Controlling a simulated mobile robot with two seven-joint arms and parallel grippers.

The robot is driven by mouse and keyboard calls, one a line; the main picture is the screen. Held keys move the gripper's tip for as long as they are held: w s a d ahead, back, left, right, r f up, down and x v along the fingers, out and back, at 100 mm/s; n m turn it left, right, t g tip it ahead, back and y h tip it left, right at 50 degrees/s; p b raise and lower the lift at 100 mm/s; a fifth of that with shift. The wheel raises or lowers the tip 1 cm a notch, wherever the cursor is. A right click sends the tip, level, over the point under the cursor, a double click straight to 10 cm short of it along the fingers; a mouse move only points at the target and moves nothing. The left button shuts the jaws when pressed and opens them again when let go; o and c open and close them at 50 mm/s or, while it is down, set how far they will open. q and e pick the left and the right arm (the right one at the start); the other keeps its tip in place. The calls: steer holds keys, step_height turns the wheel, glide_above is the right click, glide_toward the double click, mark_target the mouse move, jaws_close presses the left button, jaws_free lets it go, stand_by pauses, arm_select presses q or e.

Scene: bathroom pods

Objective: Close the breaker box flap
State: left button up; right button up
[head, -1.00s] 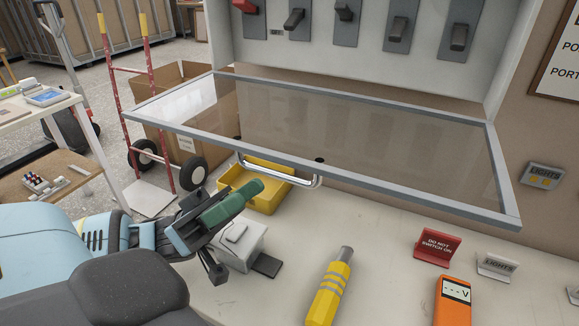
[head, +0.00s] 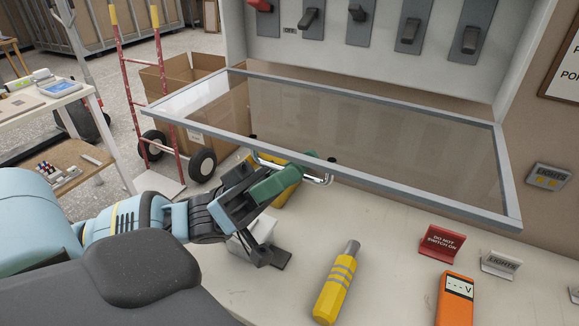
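The breaker box flap (head: 370,130) is a clear panel in a grey frame. It stands open, sticking out roughly level from the box (head: 380,62). A chrome handle (head: 319,181) hangs under its front edge, partly hidden by my gripper. My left gripper (head: 296,212) is at the handle, below the flap's front edge. Its upper finger carries a green part that overlaps the handle in the head view. Its dark lower finger is spread apart below, so it looks open. I cannot tell if it touches the handle. My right gripper is not in view.
A red hand truck (head: 168,100) stands left.

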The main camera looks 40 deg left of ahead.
arm_select(q)
jaws_close()
stand_by(0.4)
